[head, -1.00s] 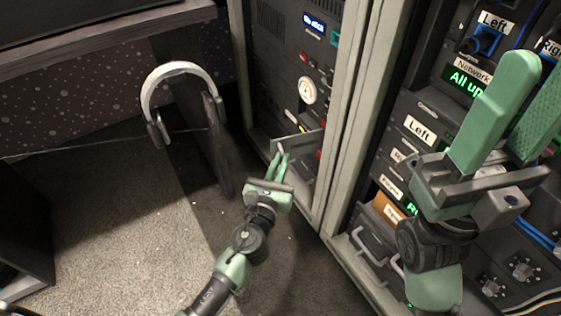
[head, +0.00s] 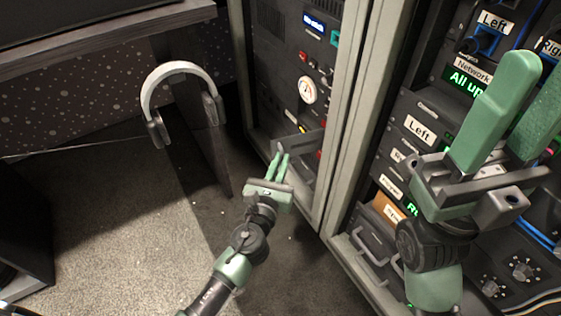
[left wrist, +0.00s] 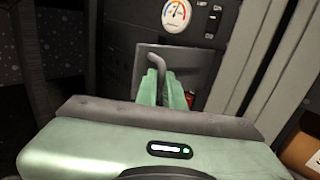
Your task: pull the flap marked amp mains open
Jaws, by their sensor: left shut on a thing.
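A grey flap (head: 301,145) sits low on the left rack and shows as a plate standing out from its front. In the left wrist view the flap (left wrist: 195,62) has a bent bar handle (left wrist: 156,65) at its left. My left gripper (head: 280,160) is shut on this handle; its green fingers also show in the left wrist view (left wrist: 161,85) and hide the handle's lower part. I cannot read any marking on the flap. My right gripper (head: 538,75) is open and empty, in front of the right rack.
The left rack (head: 295,60) carries a round gauge (head: 307,90) above the flap. A pale rack post (head: 348,120) stands right of it. White headphones (head: 180,70) hang on a dark panel at the left. The carpet (head: 130,240) is clear around my left arm.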

